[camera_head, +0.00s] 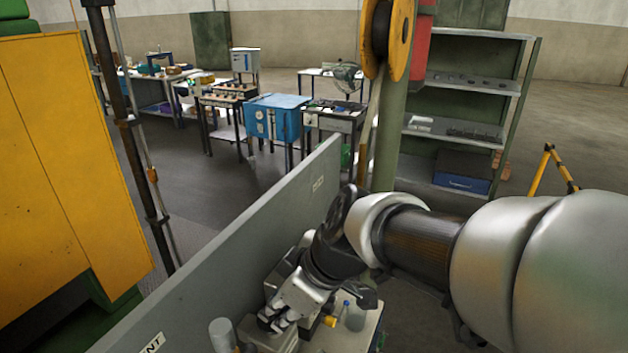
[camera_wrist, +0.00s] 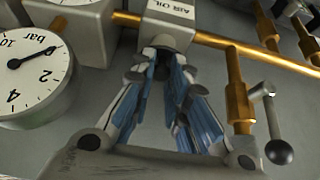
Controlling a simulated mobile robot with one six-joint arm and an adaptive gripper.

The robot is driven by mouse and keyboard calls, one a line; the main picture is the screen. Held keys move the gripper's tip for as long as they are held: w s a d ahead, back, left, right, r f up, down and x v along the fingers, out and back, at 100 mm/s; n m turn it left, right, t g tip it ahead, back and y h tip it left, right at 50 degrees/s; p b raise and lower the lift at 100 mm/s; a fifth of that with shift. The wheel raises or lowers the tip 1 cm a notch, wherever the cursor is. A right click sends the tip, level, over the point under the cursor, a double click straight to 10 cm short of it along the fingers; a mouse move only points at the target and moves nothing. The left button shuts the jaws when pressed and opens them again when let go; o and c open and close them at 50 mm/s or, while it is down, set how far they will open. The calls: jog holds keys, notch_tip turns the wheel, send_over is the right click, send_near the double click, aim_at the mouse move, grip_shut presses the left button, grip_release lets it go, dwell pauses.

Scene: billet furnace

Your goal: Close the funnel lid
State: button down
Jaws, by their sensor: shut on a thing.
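I cannot make out a funnel lid in either view.
In the wrist view a bar gauge (camera_wrist: 32,68) is at the left, brass pipes (camera_wrist: 238,95) and a black-knobbed lever (camera_wrist: 278,150) at the right. The grey panel (camera_head: 235,245) and a green post (camera_head: 388,130) stand close to my arm. Benches with a blue box (camera_head: 275,118) stand farther back.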

jog(key=shift+f, duration=0.2)
jog(key=c, duration=1.5)
grip_release()
jog(key=shift+s+d, duration=0.1)
jog(key=shift+c, duration=0.2)
jog(key=shift+r, duration=0.1)
jog(key=shift+r, duration=0.2)
jog(key=v, duration=1.1)
jog(key=shift+d+r, duration=0.15)
jog(key=shift+r, duration=0.05)
jog(key=s+d+f+m+t+h+b, duration=0.1)
jog(key=s+d+f+m+h+b, duration=0.1)
jog(key=s+d+f+m, duration=0.3)
jog(key=s+d+f+m+t+h+b, duration=0.1)
jog(key=s+d+f+m+h+b, duration=0.2)
jog(key=s+d+f+m, duration=0.3)
jog(key=d+f+m, duration=0.2)
jog(key=d+f, duration=0.1)
jog(key=d, duration=0.2)
jog(key=shift+s+f+m+b, duration=0.25)
jog(key=shift+f+m+b, duration=0.05)
jog(key=shift+f, duration=0.05)
